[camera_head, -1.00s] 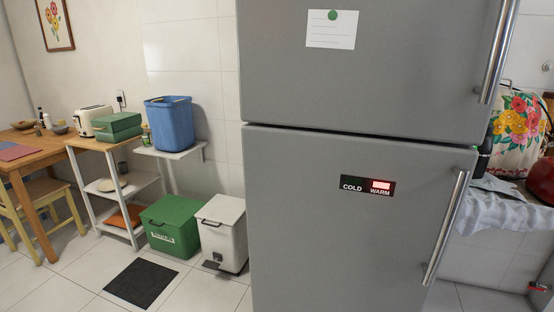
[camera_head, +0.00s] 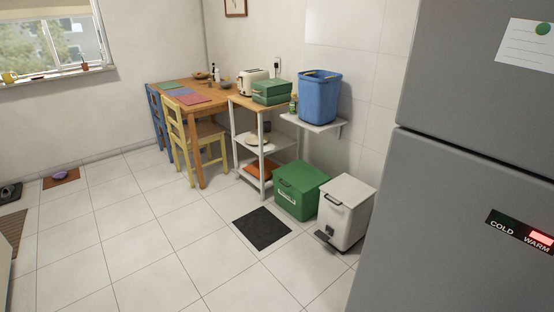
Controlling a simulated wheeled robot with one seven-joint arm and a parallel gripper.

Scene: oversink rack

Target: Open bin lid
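A white pedal bin (camera_head: 346,212) stands on the floor between a green box and the fridge. Its lid (camera_head: 348,190) looks shut, with a small dark handle on the front. A dark pedal (camera_head: 325,240) sticks out at its base. A green box (camera_head: 300,191) with a shut lid, a dark handle and a white label stands against it on the left. A blue bin (camera_head: 320,97) stands on a small white shelf above. My gripper is not in view.
The grey fridge (camera_head: 470,190) fills the right side. A dark mat (camera_head: 262,228) lies on the tiles in front of the green box. A white rack (camera_head: 248,188) and a wooden table (camera_head: 190,100) with a yellow chair (camera_head: 209,150) stand behind. The tiled floor at left (camera_head: 130,235) is mostly clear.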

